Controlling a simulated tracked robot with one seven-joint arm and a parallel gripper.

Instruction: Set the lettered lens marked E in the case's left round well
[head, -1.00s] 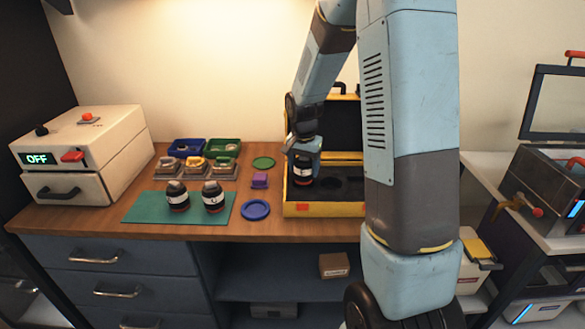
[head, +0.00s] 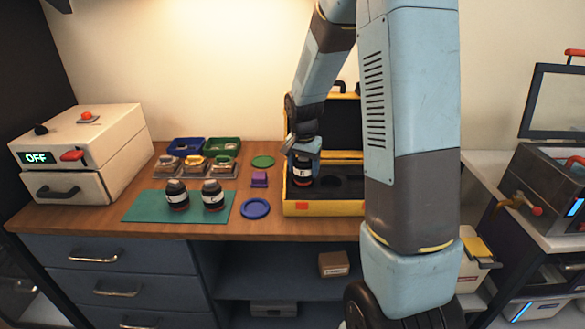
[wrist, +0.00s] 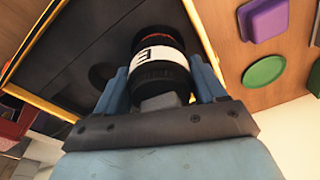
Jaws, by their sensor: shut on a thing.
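The lens marked E (wrist: 160,62) is black with a white band and shows a letter E in the wrist view. My gripper (wrist: 163,88) is shut on it, one blue finger on each side. In the head view the lens (head: 302,172) is upright at the left part of the open yellow case (head: 325,209), over or in the left round well, which it hides. I cannot tell whether its base touches the well's floor. The other round well (head: 328,182) is a dark empty hollow to its right. My gripper in the head view (head: 303,150) is at the lens's top.
Two similar lenses (head: 177,194) stand on a green mat (head: 140,207) to the left. A blue round dish (head: 256,209), a purple block (head: 259,179) and a green disc (head: 263,162) lie beside the case. The case's raised lid (head: 335,122) stands behind my gripper.

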